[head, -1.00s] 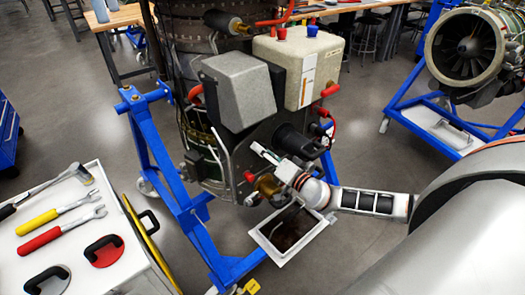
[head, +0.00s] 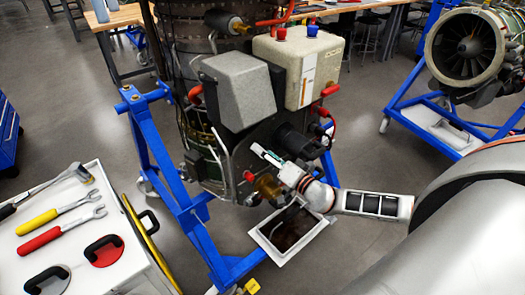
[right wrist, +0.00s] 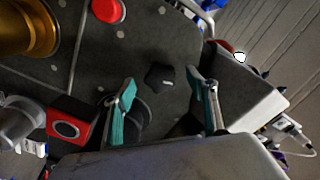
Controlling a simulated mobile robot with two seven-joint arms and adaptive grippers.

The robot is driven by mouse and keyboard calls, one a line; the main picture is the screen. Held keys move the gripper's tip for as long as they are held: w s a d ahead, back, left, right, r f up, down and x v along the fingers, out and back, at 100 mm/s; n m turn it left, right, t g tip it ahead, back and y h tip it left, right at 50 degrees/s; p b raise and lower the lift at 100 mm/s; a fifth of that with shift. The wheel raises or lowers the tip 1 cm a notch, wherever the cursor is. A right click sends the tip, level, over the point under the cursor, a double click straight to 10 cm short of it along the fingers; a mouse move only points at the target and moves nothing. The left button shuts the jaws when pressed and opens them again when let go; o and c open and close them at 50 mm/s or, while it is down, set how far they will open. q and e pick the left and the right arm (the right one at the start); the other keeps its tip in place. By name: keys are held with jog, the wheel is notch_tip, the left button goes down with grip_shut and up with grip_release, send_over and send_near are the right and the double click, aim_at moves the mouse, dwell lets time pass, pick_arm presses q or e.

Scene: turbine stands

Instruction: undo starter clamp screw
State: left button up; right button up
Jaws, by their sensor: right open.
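A black star-shaped knob (right wrist: 160,77), which looks like the clamp screw, sits on a dark grey face of the engine in the right wrist view. My right gripper (right wrist: 165,105) is open, its two teal-padded fingers apart and empty. The knob shows between the fingers, slightly beyond their tips; I see no contact. In the head view my right gripper (head: 264,158) is at the lower front of the engine, beside a black cylinder (head: 293,140) that may be the starter. The knob cannot be made out there. My left gripper is not in view.
A brass cylinder (head: 268,185) and red knob (head: 249,177) are close to my right gripper. A blue stand (head: 150,150) holds the engine, with a drip tray (head: 270,245) below. A white tool cart (head: 115,270) stands at left.

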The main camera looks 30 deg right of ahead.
jog(key=shift+s+d, duration=0.15)
jog(key=shift+s, duration=0.75)
jog(key=shift+s+d, duration=0.15)
jog(key=shift+s, duration=0.75)
